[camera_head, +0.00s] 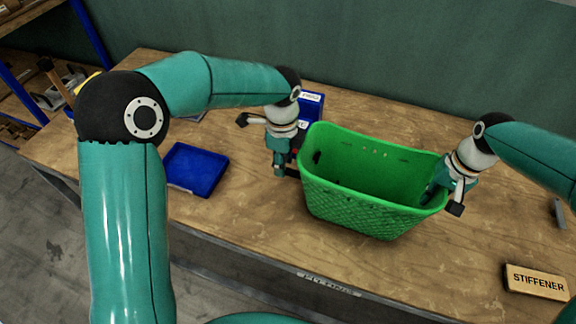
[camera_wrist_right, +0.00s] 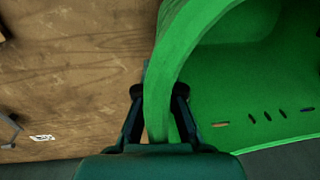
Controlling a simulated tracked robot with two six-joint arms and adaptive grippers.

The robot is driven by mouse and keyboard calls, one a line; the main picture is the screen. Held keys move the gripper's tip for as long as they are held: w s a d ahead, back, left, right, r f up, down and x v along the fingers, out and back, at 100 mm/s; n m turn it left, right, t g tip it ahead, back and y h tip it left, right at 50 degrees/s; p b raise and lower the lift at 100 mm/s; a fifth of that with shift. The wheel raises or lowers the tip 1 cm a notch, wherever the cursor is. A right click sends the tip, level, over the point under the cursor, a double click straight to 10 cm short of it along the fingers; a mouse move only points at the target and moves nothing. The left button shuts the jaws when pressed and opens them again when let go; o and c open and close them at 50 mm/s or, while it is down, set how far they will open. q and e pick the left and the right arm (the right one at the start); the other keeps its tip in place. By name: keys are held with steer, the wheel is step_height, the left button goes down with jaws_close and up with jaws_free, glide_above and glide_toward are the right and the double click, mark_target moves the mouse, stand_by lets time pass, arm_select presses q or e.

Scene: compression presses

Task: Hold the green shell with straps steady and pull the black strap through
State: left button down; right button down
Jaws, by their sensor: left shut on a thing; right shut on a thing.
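The green shell (camera_head: 372,206) is a basket-like tub standing upright on the wooden table; its rim also shows in the right wrist view (camera_wrist_right: 176,62). My right gripper (camera_head: 436,192) is shut on the shell's right rim, one finger on each side of the wall in the right wrist view (camera_wrist_right: 158,95). My left gripper (camera_head: 288,171) is low beside the shell's left outer wall, shut on a small dark piece that looks like the black strap. The exact grip is too small to see clearly. A dark patch (camera_head: 317,157) shows on the inside of the left wall.
A blue tray (camera_head: 196,168) lies left of my left gripper. Blue bins (camera_head: 308,104) stand behind it. A STIFFENER sign (camera_head: 536,281) stands at the front right. A shelf (camera_head: 22,100) stands at far left.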

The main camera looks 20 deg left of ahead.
arm_select(q)
steer(key=a, duration=0.6)
steer(key=shift+w+a, duration=0.15)
steer(key=shift+a, duration=0.25)
arm_select(e)
steer(key=shift+d, duration=0.1)
arm_select(q)
steer(key=c, duration=0.7)
jaws_free()
stand_by(0.4)
steer(key=shift+r, duration=0.1)
step_height(320, 180, up, 12)
steer(key=shift+f, duration=0.1)
stand_by(0.4)
arm_select(e)
steer(key=c, duration=1.2)
jaws_free()
steer(key=shift+c, duration=0.2)
